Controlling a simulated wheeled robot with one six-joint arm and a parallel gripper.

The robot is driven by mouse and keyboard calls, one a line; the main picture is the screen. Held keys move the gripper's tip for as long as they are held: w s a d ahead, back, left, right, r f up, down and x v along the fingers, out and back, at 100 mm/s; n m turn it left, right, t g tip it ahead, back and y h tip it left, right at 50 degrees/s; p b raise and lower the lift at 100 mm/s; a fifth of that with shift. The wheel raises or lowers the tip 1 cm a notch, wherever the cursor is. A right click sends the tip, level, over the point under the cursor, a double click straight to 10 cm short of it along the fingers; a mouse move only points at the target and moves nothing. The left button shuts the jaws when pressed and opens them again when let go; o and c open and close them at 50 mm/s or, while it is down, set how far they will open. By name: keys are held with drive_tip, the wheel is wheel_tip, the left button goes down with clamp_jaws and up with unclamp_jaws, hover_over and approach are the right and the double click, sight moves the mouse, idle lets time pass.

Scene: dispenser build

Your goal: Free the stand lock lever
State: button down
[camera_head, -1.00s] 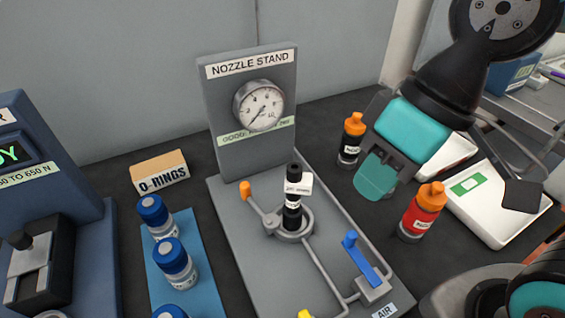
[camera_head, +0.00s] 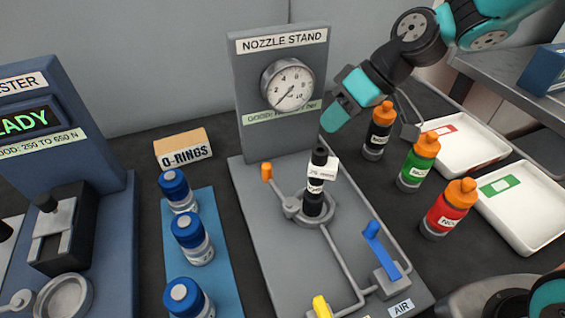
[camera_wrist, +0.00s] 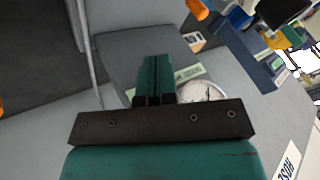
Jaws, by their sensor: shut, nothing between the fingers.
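The grey nozzle stand (camera_head: 255,225) has a short orange-tipped lever (camera_head: 267,172) at the left of its ring-shaped seat (camera_head: 318,218). No label on this lever shows. A black nozzle (camera_head: 314,200) with a white tag stands upright in the seat. A blue lever (camera_head: 381,250) rises near the AIR label, and a yellow-tipped part (camera_head: 322,306) is cut off at the bottom edge. My gripper (camera_head: 332,121) is shut and empty, above the stand, right of the gauge and apart from the levers. Its closed fingers also show in the wrist view (camera_wrist: 155,78).
The stand's back panel with its gauge (camera_head: 288,84) rises close to my gripper. Black (camera_head: 377,135), green (camera_head: 417,165) and red (camera_head: 448,210) bottles stand at the right, beside white trays (camera_head: 530,215). Blue-capped jars (camera_head: 190,240) and an O-rings box (camera_head: 183,149) are at the left.

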idle(0.3)
drive_tip(key=x, duration=1)
drive_tip(key=shift+p, duration=0.3)
drive_tip(key=shift+s+a+r+p, duration=0.1)
drive_tip(key=shift+s+a+p, duration=0.3)
drive_tip(key=shift+s+a, duration=0.8)
drive_tip(key=shift+a, duration=0.4)
